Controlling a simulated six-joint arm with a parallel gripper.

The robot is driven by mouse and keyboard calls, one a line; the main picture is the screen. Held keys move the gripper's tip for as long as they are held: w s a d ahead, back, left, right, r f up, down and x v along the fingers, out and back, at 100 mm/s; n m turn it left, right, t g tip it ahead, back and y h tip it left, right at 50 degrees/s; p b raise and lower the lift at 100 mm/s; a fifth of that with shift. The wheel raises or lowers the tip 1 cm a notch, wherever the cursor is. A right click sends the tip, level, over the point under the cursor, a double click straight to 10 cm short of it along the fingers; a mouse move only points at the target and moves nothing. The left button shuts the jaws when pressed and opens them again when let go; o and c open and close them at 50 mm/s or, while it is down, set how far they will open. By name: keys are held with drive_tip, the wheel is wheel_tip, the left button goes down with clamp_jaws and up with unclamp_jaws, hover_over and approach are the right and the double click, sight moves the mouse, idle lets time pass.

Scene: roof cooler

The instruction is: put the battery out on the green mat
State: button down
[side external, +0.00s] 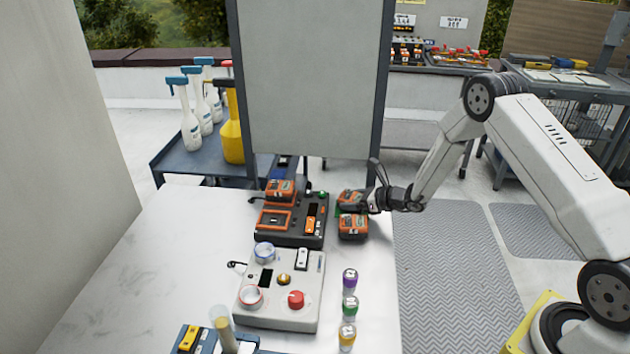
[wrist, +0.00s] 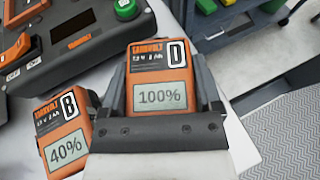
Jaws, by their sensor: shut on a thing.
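My gripper (wrist: 161,95) is shut on the orange and black battery D (wrist: 157,70), whose screen reads 100%. In the side external view, battery D (side external: 349,197) is at the table's right edge, partly behind my gripper (side external: 362,200). Battery B (wrist: 65,130), reading 40%, stands close beside it on the near side (side external: 352,228). A sliver of green (side external: 338,211), likely the green mat, shows by the two batteries; the rest is hidden. I cannot tell whether battery D touches it. A dark charger (side external: 290,235) with another orange battery (side external: 280,190) at its back stands to the left.
A grey control box (side external: 280,290) with knobs and a red button stands nearer. Several small capped bottles (side external: 349,307) line the right edge. A tall grey panel (side external: 315,80) rises behind the table.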

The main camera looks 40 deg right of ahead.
drive_tip(key=shift+f, duration=0.1)
unclamp_jaws()
drive_tip(key=v, duration=1.2)
idle(0.6)
